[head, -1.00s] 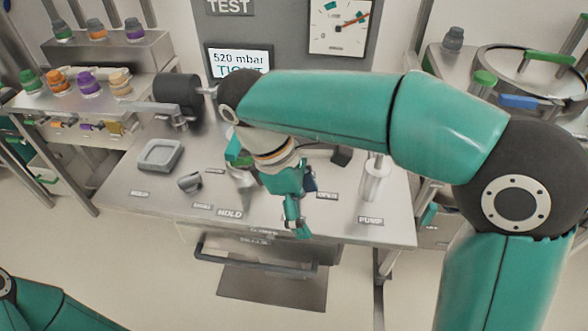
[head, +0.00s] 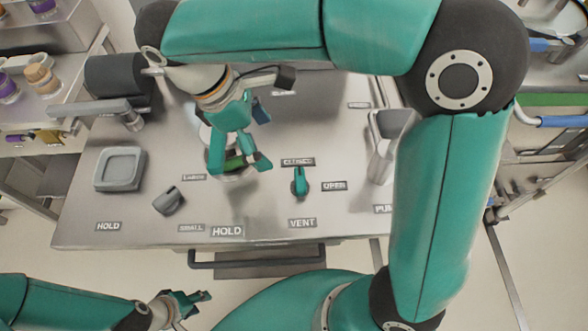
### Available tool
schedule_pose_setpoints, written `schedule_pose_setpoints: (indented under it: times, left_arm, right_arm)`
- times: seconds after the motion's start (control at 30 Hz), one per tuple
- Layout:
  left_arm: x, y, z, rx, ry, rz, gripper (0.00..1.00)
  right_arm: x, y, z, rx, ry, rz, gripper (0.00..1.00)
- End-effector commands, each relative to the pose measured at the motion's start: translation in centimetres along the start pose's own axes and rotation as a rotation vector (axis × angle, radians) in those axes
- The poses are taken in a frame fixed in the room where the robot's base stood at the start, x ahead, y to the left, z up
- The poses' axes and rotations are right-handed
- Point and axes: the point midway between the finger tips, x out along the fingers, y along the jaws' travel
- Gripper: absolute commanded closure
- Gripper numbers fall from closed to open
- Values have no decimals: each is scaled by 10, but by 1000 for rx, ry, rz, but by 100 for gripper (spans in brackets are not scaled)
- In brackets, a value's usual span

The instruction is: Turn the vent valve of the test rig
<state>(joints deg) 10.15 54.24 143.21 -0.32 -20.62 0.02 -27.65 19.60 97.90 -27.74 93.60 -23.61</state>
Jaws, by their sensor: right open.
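The vent valve is a small teal lever (head: 300,182) on the metal bench top (head: 330,215). It points up the picture toward the "CLOSED" label (head: 298,161); the "OPEN" label (head: 334,186) is on its right and the "VENT" label (head: 302,223) below it. My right gripper (head: 238,164) is open, left of the lever and apart from it. Its fingers are above or around a green-topped round part (head: 234,161), partly hidden; I cannot tell whether they touch it. My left gripper (head: 196,301) is low at the left, in front of the bench, its opening unclear.
A grey square tray (head: 120,169) and a small dark grey knob (head: 168,200) are on the bench's left. A dark cylinder on an arm (head: 118,80) stands behind them. A metal pump post (head: 381,160) stands right of the valve. A handle bar (head: 250,264) runs along the bench front.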

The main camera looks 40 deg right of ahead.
Motion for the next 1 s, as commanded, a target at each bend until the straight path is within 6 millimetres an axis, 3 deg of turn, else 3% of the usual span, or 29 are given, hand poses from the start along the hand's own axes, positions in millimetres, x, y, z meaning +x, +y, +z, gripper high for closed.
schedule_pose_setpoints:
  times: [0.4, 0.6, 0.8, 1.0]
  left_arm:
    - [8, -3, 0, 1, 1, 0, 60]
    - [10, -3, 0, 1, 1, 0, 60]
    - [11, -4, 0, 1, 1, 0, 60]
    - [11, -4, 0, 1, 1, 0, 60]
  right_arm:
    - [92, 0, 6, 16, -4, -10, 10]
    - [127, 0, 6, 17, -2, -10, 10]
    - [145, 0, 6, 17, 0, -7, 10]
    - [148, 0, 6, 17, 1, -7, 10]
